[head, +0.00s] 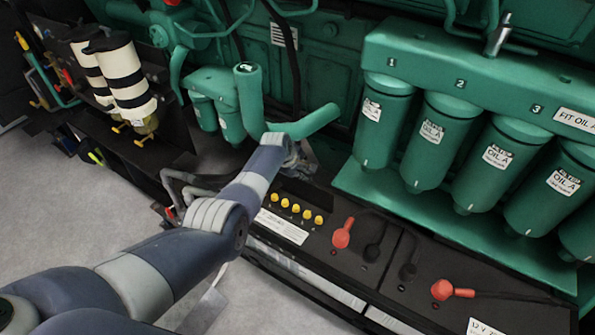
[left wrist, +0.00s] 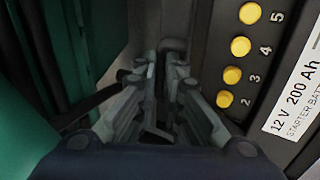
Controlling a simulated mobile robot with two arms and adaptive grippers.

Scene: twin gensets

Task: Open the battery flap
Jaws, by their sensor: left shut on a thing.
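The black starter battery (head: 285,243) with yellow caps (head: 295,209) stands low beside the green engine. Its caps and 12 V 200 Ah label (left wrist: 295,105) show at the right of the left wrist view. My left gripper (head: 303,165) is at the battery's back edge, partly hidden behind my own wrist in the head view. In the left wrist view its fingers (left wrist: 165,78) are close together on a small dark part (left wrist: 173,46). I cannot tell if this part is the battery flap, which I cannot clearly make out. My right gripper is not in view.
Red terminal covers (head: 342,234) and black cables sit on the batteries at right. A green pipe (head: 303,124) is just above my left gripper. Green oil filters (head: 440,135) hang at right. Grey floor lies open at left.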

